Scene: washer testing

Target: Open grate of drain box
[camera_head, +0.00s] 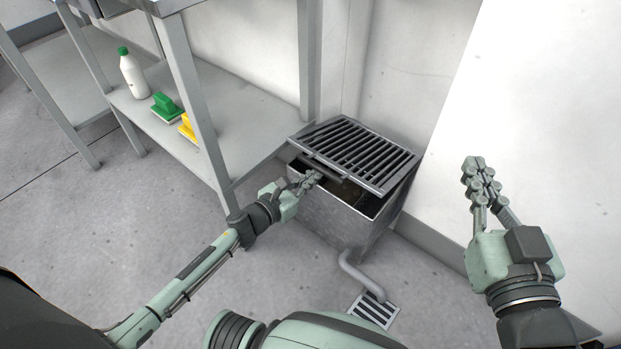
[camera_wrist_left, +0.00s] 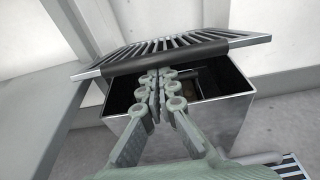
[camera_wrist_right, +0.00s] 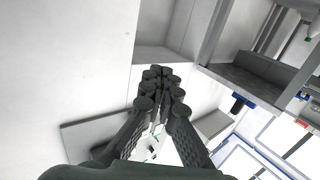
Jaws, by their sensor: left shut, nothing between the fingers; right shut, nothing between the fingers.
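The drain box (camera_head: 340,218) is a grey metal box on the floor by the wall corner. Its dark slatted grate (camera_head: 360,150) is raised at the front and tilted, with a gap showing the dark inside. The raised grate also shows in the left wrist view (camera_wrist_left: 170,48). My left gripper (camera_head: 311,179) is shut and empty, with its fingertips at the box's front opening, just under the grate's front edge; whether they touch it is unclear. The left wrist view shows its closed fingers (camera_wrist_left: 161,76). My right gripper (camera_head: 479,166) is shut and empty, well right of the box.
A metal table with a lower shelf (camera_head: 225,125) stands left of the box, one leg close to my left forearm. The shelf holds a white bottle (camera_head: 134,76), a green brush (camera_head: 165,106) and a yellow brush (camera_head: 187,128). A pipe (camera_head: 358,272) runs to a floor drain (camera_head: 373,312).

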